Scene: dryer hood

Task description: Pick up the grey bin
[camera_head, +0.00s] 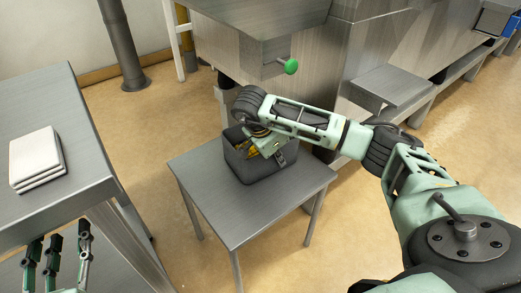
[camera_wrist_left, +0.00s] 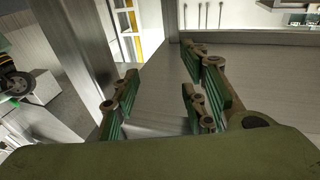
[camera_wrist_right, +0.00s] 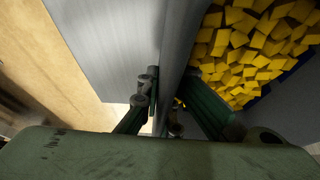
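The grey bin (camera_head: 246,166) stands on a small metal table (camera_head: 225,207) in the head view. It holds yellow blocks (camera_wrist_right: 255,45), seen clearly in the right wrist view. My right gripper (camera_head: 279,156) reaches down over the bin's near right side. In the right wrist view its fingers (camera_wrist_right: 170,95) straddle the bin wall (camera_wrist_right: 183,40), one outside and one inside, and they look closed on it. My left gripper (camera_head: 57,255) is open and empty beside the left table, low in the head view. Its spread fingers also show in the left wrist view (camera_wrist_left: 160,95).
A metal table (camera_head: 50,95) with stacked white slabs (camera_head: 37,157) stands at the left. A large metal machine (camera_head: 290,40) with a green knob (camera_head: 291,66) is behind the bin. A grey pipe (camera_head: 122,45) rises at the back left. Floor is open right of the small table.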

